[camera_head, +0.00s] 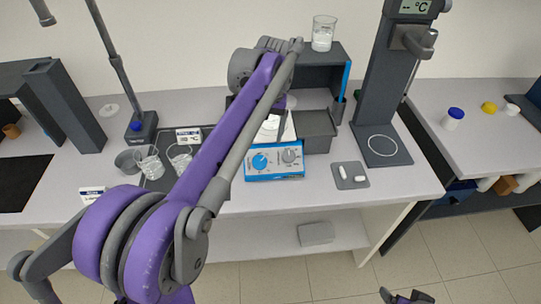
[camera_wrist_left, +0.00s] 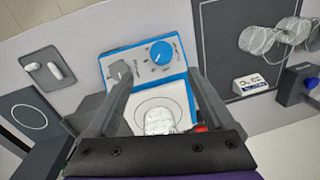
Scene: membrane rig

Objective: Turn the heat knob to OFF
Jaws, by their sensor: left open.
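The hotplate (camera_head: 274,174) has a blue front panel with a blue knob (camera_head: 260,162) on the left and a grey knob (camera_head: 289,156) on the right. I cannot read which knob is heat. In the left wrist view the blue knob (camera_wrist_left: 161,52) and the grey knob (camera_wrist_left: 121,70) both show beyond the white top plate (camera_wrist_left: 182,98). My left gripper (camera_wrist_left: 160,86) is open above the hotplate, its fingers apart and touching neither knob visibly. In the head view my purple arm partly hides the hotplate. Part of my right gripper (camera_head: 408,297) shows at the bottom edge.
A clear vessel (camera_wrist_left: 158,122) sits on the top plate. Glass beakers (camera_head: 149,163) stand to the left. A grey pad with white stir bars (camera_head: 350,172) and a tall stand (camera_head: 378,90) are to the right. The counter before the pad is clear.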

